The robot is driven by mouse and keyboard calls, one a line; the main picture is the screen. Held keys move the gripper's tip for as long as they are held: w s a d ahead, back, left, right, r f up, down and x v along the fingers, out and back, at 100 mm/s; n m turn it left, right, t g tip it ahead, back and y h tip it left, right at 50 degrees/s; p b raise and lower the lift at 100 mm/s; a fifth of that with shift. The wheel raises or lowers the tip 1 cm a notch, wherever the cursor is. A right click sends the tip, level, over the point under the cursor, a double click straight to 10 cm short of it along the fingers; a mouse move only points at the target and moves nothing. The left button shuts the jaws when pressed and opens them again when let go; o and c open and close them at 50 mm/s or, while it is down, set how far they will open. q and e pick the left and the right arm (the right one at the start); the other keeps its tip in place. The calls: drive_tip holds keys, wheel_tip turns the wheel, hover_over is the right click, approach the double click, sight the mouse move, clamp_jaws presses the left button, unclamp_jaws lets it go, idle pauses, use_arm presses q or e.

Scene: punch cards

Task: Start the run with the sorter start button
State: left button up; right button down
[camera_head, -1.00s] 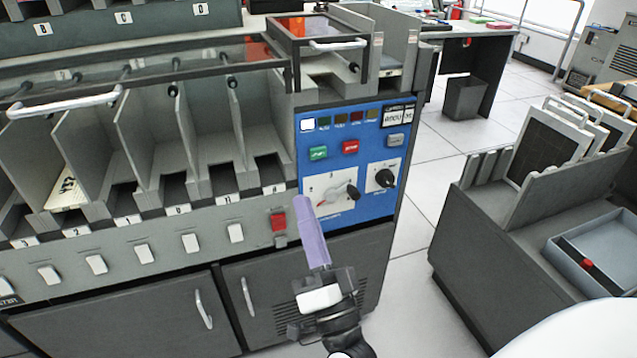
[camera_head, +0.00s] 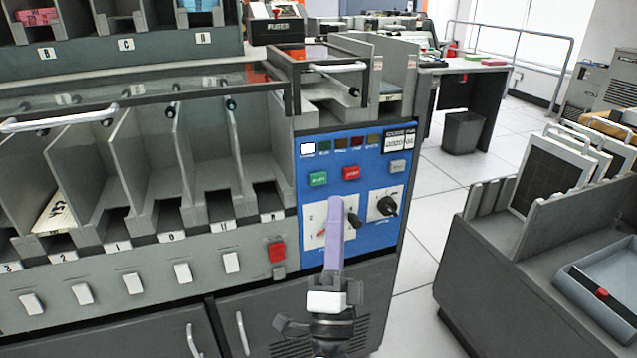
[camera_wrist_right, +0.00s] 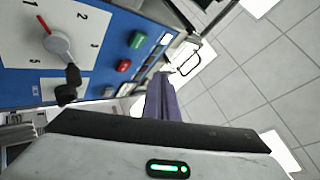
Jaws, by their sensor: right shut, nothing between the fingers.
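The green start button (camera_head: 318,179) sits on the sorter's blue control panel (camera_head: 373,236), left of the red stop button (camera_head: 351,173). In the right wrist view the green button (camera_wrist_right: 137,40) and red button (camera_wrist_right: 124,66) show at upper centre. My right gripper (camera_head: 336,200) is shut and empty, its purple fingers pointing up in front of the panel, below the two buttons. It covers part of the selector dial's white plate (camera_head: 312,213). The purple fingers also show in the right wrist view (camera_wrist_right: 160,85). I cannot tell whether they touch the panel. My left gripper is not in view.
A black knob (camera_head: 387,206) is on the panel's right, and a red switch (camera_head: 277,252) is left of the panel. Card pockets (camera_head: 150,190) with dividers extend left. A dark cabinet with a blue tray (camera_head: 600,275) stands right, beyond open floor (camera_head: 425,225).

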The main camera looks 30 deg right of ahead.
sight(318, 179)
use_arm(q)
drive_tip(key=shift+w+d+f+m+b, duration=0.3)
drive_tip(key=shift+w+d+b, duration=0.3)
drive_tip(key=shift+b, duration=0.1)
use_arm(e)
drive_tip(key=shift+w+d, duration=0.2)
drive_tip(key=shift+w, duration=0.7)
drive_tip(key=shift+w+d, duration=0.25)
drive_tip(key=shift+w, duration=0.65)
drive_tip(key=shift+w+d, duration=0.2)
drive_tip(key=shift+w, duration=0.7)
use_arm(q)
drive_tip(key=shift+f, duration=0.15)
use_arm(e)
drive_tip(key=shift+w, duration=0.15)
drive_tip(key=shift+w+d, duration=0.1)
drive_tip(key=shift+w, duration=0.15)
